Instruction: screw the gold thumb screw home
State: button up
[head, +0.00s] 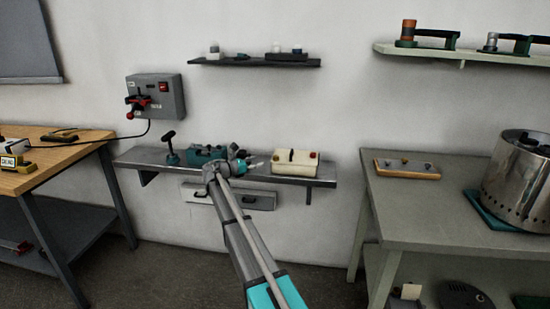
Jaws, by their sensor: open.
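I cannot pick out the gold thumb screw for certain. A cream box (296,161) on the metal wall shelf (324,177) has small dark and reddish knobs on it, too small to tell apart. A brown-edged plate (408,171) on the right table also carries small knobs, one of them brownish gold. My gripper (257,163) is open, in front of the shelf, just left of the cream box and pointing right towards it. Nothing shows between its fingers. Whether it touches the box cannot be told.
A teal device (206,155) and a dark T-handled tool (170,150) stand on the shelf left of my gripper. A grey switch box (156,97) hangs above. A large metal pot (519,185) stands on the right table (430,212). A wooden table (50,170) is at left.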

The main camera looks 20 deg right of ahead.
aim_at(275, 158)
jog(key=s+n+t+y, duration=0.4)
jog(key=s+n+t, duration=0.3)
jog(key=t, duration=0.3)
jog(key=shift+s+a+y, duration=0.3)
jog(key=shift+s+a, duration=0.15)
jog(key=shift+s, duration=0.15)
jog(key=x, duration=1.4)
jog(key=shift+a+r, duration=0.1)
jog(key=shift+r, duration=0.05)
